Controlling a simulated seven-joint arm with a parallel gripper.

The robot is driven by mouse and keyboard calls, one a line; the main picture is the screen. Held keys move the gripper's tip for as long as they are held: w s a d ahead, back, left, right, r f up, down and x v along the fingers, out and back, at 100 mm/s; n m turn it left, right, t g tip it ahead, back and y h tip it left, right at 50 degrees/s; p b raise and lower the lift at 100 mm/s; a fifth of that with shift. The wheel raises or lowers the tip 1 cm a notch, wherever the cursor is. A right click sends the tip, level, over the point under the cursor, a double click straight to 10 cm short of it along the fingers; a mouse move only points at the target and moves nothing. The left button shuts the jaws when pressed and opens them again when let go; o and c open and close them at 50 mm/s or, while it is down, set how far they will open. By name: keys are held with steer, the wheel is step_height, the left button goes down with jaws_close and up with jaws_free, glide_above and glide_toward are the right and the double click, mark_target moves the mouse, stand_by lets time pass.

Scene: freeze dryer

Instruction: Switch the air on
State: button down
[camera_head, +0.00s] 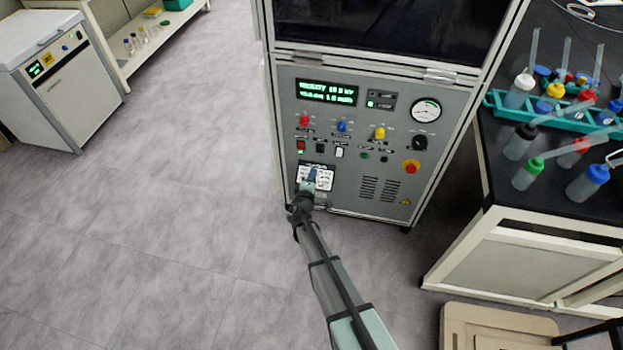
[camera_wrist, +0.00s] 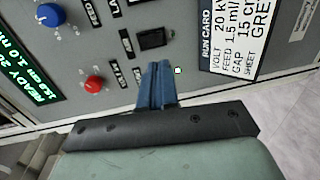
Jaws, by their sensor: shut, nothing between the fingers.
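The grey control panel (camera_head: 345,120) of the machine carries a row of rocker switches: a red one (camera_head: 300,146), a black one (camera_head: 319,148) and a white one (camera_head: 339,151). My gripper (camera_head: 311,174) is shut and empty in front of the panel's lower left, over the run card. In the wrist view its blue fingers (camera_wrist: 158,84) point at the panel, beside a black rocker switch (camera_wrist: 155,38). They hide a patch of panel; contact cannot be told.
Red (camera_wrist: 93,84) and blue (camera_wrist: 50,14) knobs stick out near my fingers; a yellow knob (camera_head: 380,133) is farther right. The run card (camera_wrist: 235,35) lies below the switches. A red emergency button (camera_head: 411,167) is lower right. A black bench (camera_head: 550,190) with bottles stands right.

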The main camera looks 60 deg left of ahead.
mark_target(320, 153)
steer(key=x, duration=1)
steer(key=shift+w+a+f, duration=0.1)
steer(key=shift+w+a, duration=0.15)
steer(key=shift+w+a+f, duration=0.1)
steer(key=shift+w+a, duration=0.05)
steer(key=shift+a, duration=0.05)
steer(key=shift+d, duration=0.1)
steer(key=f+v, duration=0.3)
steer(key=v, duration=1)
steer(key=shift+s+d, duration=0.35)
steer(key=shift+s, duration=0.05)
steer(key=shift+d, duration=0.1)
